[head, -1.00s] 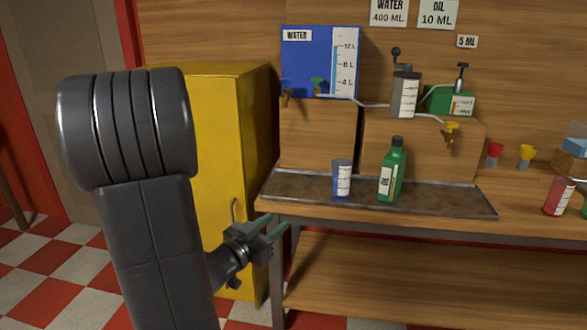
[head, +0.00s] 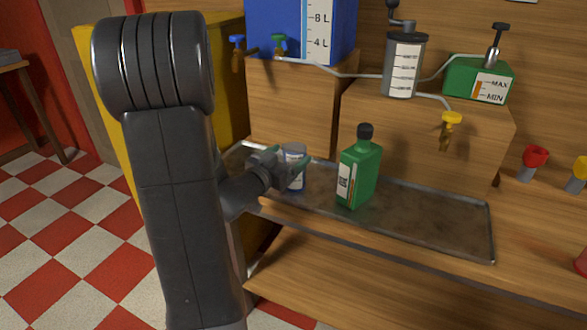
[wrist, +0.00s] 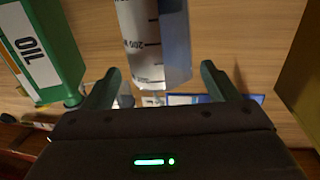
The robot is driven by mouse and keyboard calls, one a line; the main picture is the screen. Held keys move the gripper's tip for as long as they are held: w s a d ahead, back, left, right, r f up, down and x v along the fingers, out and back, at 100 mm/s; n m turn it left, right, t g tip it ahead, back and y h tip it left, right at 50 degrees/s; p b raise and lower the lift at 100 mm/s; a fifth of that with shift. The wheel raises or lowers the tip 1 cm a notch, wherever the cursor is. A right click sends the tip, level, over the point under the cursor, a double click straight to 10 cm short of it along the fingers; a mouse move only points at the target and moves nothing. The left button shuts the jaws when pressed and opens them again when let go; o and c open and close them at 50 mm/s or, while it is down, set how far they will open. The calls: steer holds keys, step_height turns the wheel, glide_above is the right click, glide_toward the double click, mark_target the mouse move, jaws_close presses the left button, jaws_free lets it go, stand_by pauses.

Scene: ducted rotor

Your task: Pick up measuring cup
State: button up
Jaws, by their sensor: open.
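The measuring cup (head: 296,183) is a small blue cup with a white scale panel. It stands upright in the metal tray, left of the green bottle, and is partly hidden by my gripper in the head view. My gripper (head: 288,161) is at the cup's left side. In the wrist view the cup (wrist: 152,45) shows its scale with a "200" mark, ahead of and between the two green fingers of my gripper (wrist: 160,76). The fingers are apart, with a gap on each side of the cup. Whether the cup is fully between the fingertips is unclear.
The green oil bottle (head: 359,178) stands close to the right of the cup; it also shows in the wrist view (wrist: 40,50). The tray (head: 440,225) is bare on its right. Wooden blocks with taps (head: 295,105) rise behind. A yellow cabinet (head: 222,60) is behind my arm.

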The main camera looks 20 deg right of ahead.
mark_target(299, 148)
steer(key=x, duration=0.5)
steer(key=shift+c, duration=0.2)
steer(key=c, duration=1.5)
